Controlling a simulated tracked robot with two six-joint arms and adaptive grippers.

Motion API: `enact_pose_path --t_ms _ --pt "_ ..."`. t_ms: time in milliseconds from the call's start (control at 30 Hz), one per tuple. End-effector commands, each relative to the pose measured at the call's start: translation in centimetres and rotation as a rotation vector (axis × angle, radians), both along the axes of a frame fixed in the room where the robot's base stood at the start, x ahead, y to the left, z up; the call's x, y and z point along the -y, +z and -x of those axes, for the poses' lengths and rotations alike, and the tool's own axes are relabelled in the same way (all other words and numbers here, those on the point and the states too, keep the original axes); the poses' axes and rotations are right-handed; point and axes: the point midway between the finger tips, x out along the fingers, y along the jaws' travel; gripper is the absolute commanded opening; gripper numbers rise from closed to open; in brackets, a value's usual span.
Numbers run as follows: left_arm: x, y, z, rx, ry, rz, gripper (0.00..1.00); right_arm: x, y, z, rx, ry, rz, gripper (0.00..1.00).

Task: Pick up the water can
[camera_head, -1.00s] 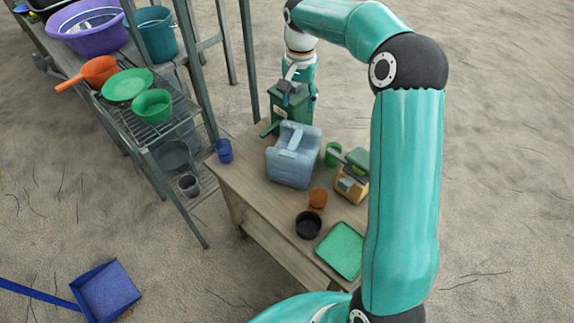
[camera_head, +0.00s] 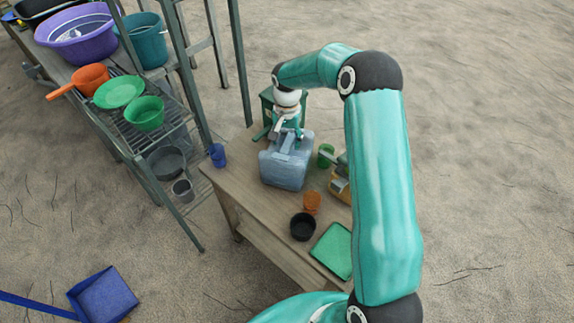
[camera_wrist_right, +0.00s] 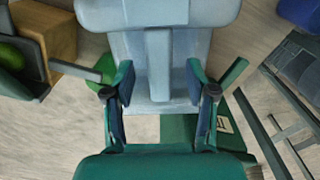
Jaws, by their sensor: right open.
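The water can, a pale blue-grey jerrycan (camera_head: 284,172), stands on the wooden table with its handle on top. My right gripper (camera_head: 288,133) is above the can's far upper part, pointing down. In the right wrist view, my right gripper (camera_wrist_right: 160,83) is open, with one finger on each side of the handle bar (camera_wrist_right: 158,60) in the picture. The can's body (camera_wrist_right: 160,14) fills the top of that view. Nothing is gripped. I cannot tell whether the fingers reach down to the handle's height. My left gripper is not in view.
A green box-like object (camera_head: 267,104) stands behind the can. A blue cup (camera_head: 217,155), a green cup (camera_head: 325,155), an orange cup (camera_head: 312,202), a black bowl (camera_head: 303,227) and a green tray (camera_head: 333,251) share the table (camera_head: 245,203). A metal rack stands left.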

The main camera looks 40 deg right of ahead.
Motion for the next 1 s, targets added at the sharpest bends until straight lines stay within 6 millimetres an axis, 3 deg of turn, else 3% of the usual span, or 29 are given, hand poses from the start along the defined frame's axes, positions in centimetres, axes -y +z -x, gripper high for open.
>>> enact_pose_path --t_ms 200,433,767,1000 --pt "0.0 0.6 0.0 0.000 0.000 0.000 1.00 0.0 -2.2 0.0 0.000 0.000 0.000 0.56" --pt "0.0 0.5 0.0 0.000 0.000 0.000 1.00 0.0 -2.4 -0.1 0.000 0.000 0.000 0.56" --pt "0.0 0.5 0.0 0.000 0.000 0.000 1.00 0.0 -2.3 -0.1 0.001 0.001 0.000 0.01" --pt "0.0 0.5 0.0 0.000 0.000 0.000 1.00 0.0 -2.3 -0.1 0.001 0.000 0.000 0.00"
